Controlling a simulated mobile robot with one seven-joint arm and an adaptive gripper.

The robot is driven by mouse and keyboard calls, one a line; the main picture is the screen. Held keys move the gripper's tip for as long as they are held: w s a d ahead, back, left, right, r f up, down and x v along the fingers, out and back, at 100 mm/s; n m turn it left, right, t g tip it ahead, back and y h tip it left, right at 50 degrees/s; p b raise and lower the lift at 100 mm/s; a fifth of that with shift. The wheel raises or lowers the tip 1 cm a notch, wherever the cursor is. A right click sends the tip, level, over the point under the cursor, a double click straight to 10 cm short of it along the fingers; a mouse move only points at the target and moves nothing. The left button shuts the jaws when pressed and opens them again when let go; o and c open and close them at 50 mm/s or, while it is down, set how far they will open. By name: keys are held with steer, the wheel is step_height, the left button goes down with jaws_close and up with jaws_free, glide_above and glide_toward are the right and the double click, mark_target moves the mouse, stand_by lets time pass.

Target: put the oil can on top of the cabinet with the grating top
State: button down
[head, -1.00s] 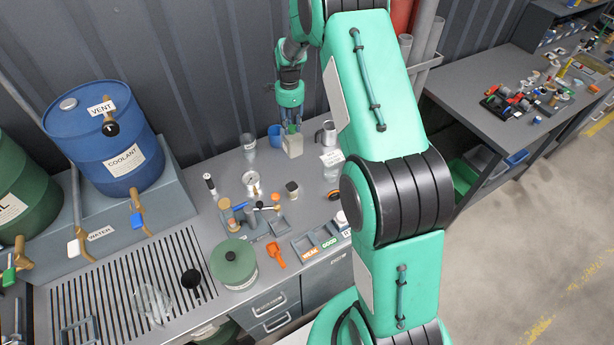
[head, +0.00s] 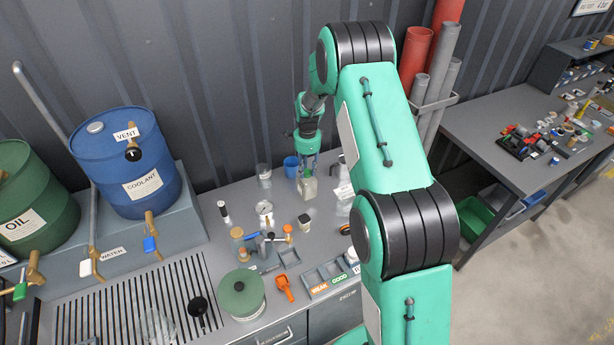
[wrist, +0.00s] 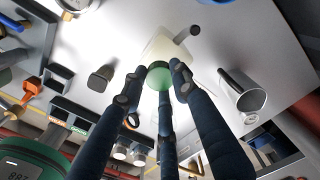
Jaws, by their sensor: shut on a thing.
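The oil can (head: 308,188) is a small pale, boxy can on or just above the grey bench, toward the wall; I cannot tell if its base touches. In the wrist view the pale can (wrist: 168,45) shows a green round top and a grey spout with a dark tip. My gripper (head: 307,172) is above it with its dark fingers closed around its top; the fingers also show in the wrist view (wrist: 158,82). The cabinet with the grating top (head: 108,312) is at the lower left, its slotted surface partly covered.
A black-handled item (head: 198,306) and a clear vessel (head: 158,326) stand on the grating. A green round container (head: 238,294) is at its right edge.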

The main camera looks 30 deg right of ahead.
steer(key=shift+f, duration=1.9)
steer(key=c, duration=1.3)
jaws_free()
steer(key=shift+c, duration=0.2)
step_height(320, 180, up, 11)
steer(key=shift+r+b, duration=0.15)
steer(key=shift+b, duration=0.3)
steer(key=shift+r, duration=0.5)
